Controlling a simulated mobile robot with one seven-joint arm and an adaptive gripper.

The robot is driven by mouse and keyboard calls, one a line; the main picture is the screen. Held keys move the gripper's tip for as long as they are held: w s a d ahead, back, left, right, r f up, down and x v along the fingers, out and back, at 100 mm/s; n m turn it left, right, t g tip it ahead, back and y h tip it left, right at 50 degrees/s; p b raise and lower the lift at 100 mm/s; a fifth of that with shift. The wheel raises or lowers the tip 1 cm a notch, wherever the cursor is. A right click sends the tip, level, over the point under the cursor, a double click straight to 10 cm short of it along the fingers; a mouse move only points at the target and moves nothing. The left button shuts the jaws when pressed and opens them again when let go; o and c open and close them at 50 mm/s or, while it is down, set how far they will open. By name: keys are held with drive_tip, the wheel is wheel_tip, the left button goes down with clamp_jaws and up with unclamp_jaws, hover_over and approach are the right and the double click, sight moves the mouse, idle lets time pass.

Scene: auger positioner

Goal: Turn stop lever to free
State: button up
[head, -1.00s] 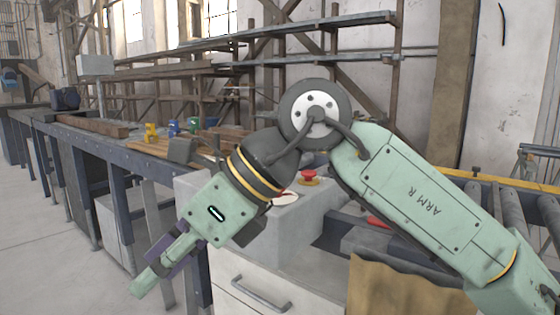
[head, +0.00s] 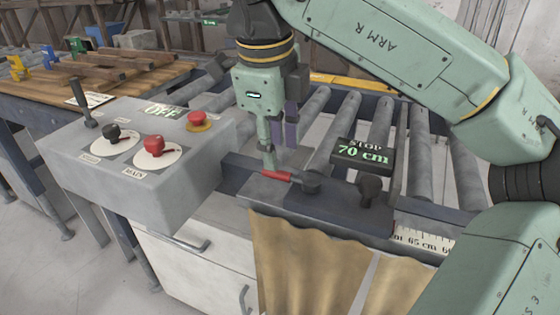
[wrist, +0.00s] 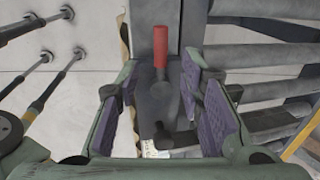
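The stop lever has a red handle (head: 277,175) and a dark round hub (head: 311,182) on the stop block (head: 340,205). Its handle points left from the hub in the head view. My gripper (head: 279,155) points down over the lever. In the wrist view the finger pads stand wide apart, with the red handle (wrist: 160,48) and hub (wrist: 158,97) showing between or just beyond them. Nothing is held. I cannot tell whether a fingertip touches the handle. A display (head: 363,155) on the stop reads "STOP 70 cm".
A grey control box (head: 150,190) at the left carries a black knob (head: 112,133), a red knob (head: 154,146), a red button (head: 199,120) and an "OFF" display (head: 164,112). A dark knob (head: 372,188) stands right of the lever. Rollers (head: 345,115) lie behind.

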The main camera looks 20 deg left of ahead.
sight(280, 172)
drive_tip(key=f, duration=0.2)
drive_tip(key=w+f, duration=0.1)
drive_tip(key=f, duration=0.2)
drive_tip(key=shift+p, duration=0.3)
drive_tip(key=shift+c, duration=0.6)
clamp_jaws()
